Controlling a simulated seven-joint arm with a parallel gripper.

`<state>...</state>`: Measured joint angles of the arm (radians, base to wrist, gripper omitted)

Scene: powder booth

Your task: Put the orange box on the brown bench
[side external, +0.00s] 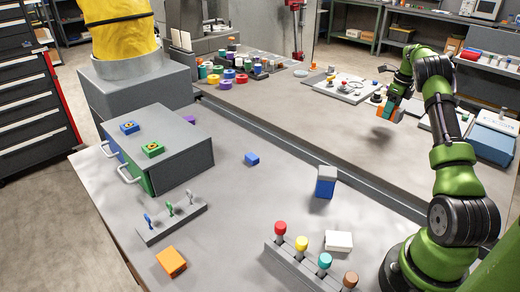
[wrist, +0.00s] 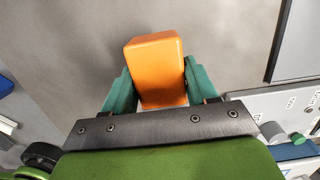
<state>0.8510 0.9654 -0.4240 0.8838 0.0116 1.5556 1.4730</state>
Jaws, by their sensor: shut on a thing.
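My gripper (side external: 389,107) is shut on an orange box (wrist: 153,62). In the wrist view, the teal fingers (wrist: 158,88) press its left and right sides, and its far end sticks out beyond them. In the side view, the held orange box (side external: 384,112) is partly hidden by the fingers and hangs above the right part of the far bench (side external: 290,108). That bench has a brownish-grey top, and I take it as the brown bench. The box looks clear of its surface, though the exact height is hard to tell.
Another orange block (side external: 171,262) lies on the nearer grey bench (side external: 225,225). A tray of parts (side external: 350,92) stands behind my gripper, and coloured rolls (side external: 228,74) sit at the far left. The middle of the far bench is clear. A raised strip (side external: 300,155) separates the benches.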

